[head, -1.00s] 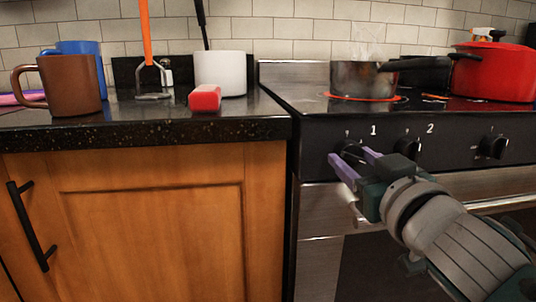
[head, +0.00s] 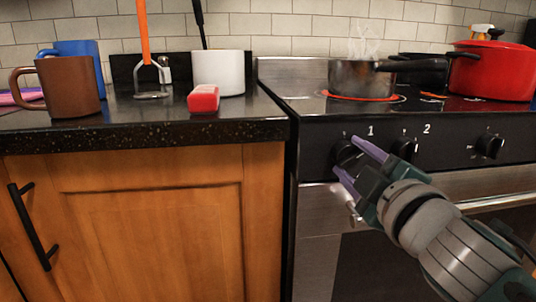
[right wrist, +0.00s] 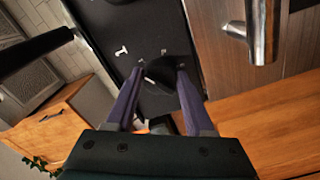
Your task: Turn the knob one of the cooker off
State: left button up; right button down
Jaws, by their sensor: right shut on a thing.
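The cooker front (head: 318,150) carries a row of black knobs. The leftmost knob (head: 343,150), beside the printed 1, sits between the purple fingers of my right gripper (head: 347,156). The right wrist view shows the black knob (right wrist: 168,70) between the two fingers (right wrist: 155,78), which are shut on it. The fingers partly cover the knob in the head view, so its exact setting is unclear. A steaming metal pot (head: 352,78) stands on a burner (head: 365,98) glowing orange-red. My left gripper is not in view.
A second knob (head: 403,149), beside the printed 2, is close to the right of my gripper. A third knob (head: 488,146) is farther right. The oven handle (head: 490,203) runs below. A red pot (head: 497,72) stands at the right; mugs (head: 70,87) stand on the left counter.

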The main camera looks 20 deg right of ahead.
jog(key=n, duration=0.6)
jog(key=shift+r+n, duration=0.1)
jog(key=shift+n, duration=0.2)
jog(key=n, duration=0.4)
jog(key=shift+p, duration=0.35)
jog(key=shift+n, duration=0.4)
jog(key=shift+c, duration=1.4)
grip_release()
jog(key=shift+s, duration=0.1)
